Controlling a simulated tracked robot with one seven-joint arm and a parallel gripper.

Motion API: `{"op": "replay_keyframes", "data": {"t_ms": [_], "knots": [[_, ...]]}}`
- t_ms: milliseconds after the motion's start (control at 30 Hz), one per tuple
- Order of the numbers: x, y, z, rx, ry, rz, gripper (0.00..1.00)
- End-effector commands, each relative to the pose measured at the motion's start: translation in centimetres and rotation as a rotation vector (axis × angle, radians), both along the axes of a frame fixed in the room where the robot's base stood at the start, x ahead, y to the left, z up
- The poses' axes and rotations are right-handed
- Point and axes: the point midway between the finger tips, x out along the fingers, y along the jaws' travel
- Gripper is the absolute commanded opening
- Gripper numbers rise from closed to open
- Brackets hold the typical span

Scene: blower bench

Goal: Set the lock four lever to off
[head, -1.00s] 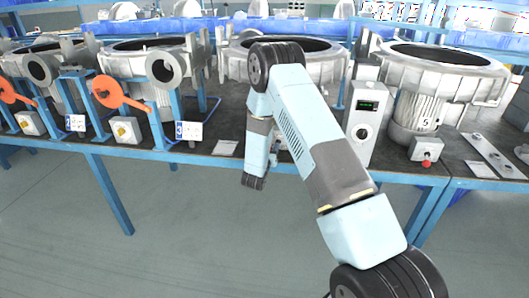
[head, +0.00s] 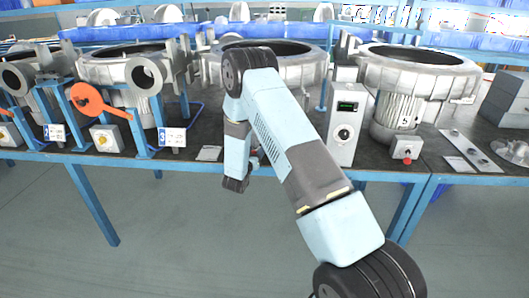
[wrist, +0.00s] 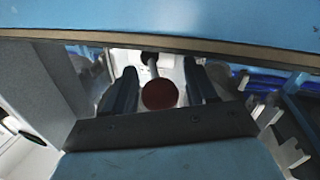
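In the wrist view, a dark red ball knob (wrist: 160,94) shows at the end of a short pale rod, which runs from a dark round pivot on a white box face (wrist: 172,66). My gripper (wrist: 160,88) is open, with one dark blue finger on each side of the knob. Narrow gaps show beside the knob; I cannot tell how deep it sits between the fingers. In the head view, my arm's end reaches down at the bench front, and the fingers are hidden. A small reddish patch (head: 261,151) shows just right of it, mostly covered by my arm.
The dark bench (head: 207,125) carries several large grey blowers. A tall grey control box (head: 344,130) with a green display stands right of my arm. Farther right is a small box with a red knob (head: 407,154). Orange levers (head: 86,98) stand at left. The floor in front is clear.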

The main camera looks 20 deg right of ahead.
Motion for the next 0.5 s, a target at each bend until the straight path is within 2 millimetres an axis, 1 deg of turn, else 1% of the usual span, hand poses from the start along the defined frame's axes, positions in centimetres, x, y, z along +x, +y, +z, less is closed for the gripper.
{"op": "replay_keyframes", "data": {"t_ms": [300,367,500], "knots": [[-0.2,0.2,0.0,0.001,0.001,0.002,0.59],[-0.5,0.5,-0.1,0.001,0.001,0.003,0.59],[-2.0,1.5,0.0,0.001,0.001,0.004,0.59]]}}
